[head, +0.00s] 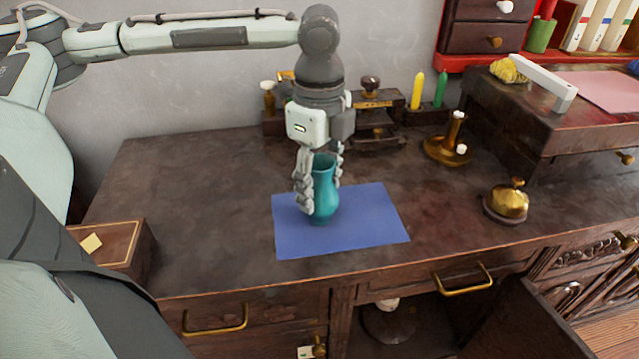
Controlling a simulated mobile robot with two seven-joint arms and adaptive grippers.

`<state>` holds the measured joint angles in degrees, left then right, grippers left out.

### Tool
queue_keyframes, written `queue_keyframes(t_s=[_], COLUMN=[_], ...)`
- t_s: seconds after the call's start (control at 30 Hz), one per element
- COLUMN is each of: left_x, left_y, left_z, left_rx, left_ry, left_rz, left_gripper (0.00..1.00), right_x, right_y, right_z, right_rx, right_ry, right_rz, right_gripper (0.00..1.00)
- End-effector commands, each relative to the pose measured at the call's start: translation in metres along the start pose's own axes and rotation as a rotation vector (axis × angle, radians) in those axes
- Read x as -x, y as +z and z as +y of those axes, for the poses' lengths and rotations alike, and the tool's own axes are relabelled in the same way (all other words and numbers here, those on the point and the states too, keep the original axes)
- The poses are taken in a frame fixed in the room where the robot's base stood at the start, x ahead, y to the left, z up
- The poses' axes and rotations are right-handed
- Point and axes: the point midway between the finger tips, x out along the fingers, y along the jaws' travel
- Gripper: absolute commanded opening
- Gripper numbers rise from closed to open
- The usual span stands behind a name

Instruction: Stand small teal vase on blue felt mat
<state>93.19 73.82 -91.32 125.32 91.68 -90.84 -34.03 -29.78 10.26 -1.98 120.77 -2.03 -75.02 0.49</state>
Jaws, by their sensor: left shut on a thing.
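The small teal vase (325,195) is upright over the blue felt mat (375,230), near the mat's upper middle. Its base looks at or very close to the mat; I cannot tell whether it touches. My left gripper (320,183) comes down from above and is shut on the vase, with a finger on each side of its body. The fingers hide part of the vase's left side. The mat lies flat on the dark wooden desk (190,200). My right gripper is not in view.
A brass bell (507,202) and a brass candle holder (447,150) stand to the right. A dark wooden stand with yellow (417,91) and green candles (440,90) is behind the gripper. A wooden box (110,250) is at the left front. The desk left of the mat is clear.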

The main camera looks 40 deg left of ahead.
Motion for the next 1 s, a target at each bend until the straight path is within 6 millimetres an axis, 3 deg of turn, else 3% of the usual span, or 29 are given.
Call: queue_keyframes(t_s=[0.13, 0.17, 0.33, 0.7, 0.83, 1.0], left_x=[-0.001, -0.002, -0.002, 0.0, 0.021, 0.059], left_y=[0.0, 0.0, 0.0, 0.0, 0.0, 0.0], left_z=[0.0, 0.0, 0.0, 0.0, -0.001, -0.001], left_rx=[0.0, 0.0, 0.001, 0.001, 0.001, 0.0], left_ry=[0.001, 0.001, 0.0, -0.002, -0.002, -0.003], left_rz=[0.0, 0.0, 0.0, 0.0, 0.001, 0.001], left_gripper=[0.16, 0.53, 0.72, 0.72, 0.72, 0.72], right_x=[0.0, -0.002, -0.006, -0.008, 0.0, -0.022], right_y=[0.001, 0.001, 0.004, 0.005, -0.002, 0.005], right_z=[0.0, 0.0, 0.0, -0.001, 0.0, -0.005], right_rx=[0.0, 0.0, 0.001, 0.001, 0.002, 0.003], right_ry=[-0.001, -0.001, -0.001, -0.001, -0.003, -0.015], right_rz=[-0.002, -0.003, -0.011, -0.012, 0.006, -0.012], right_gripper=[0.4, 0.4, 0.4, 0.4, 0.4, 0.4])
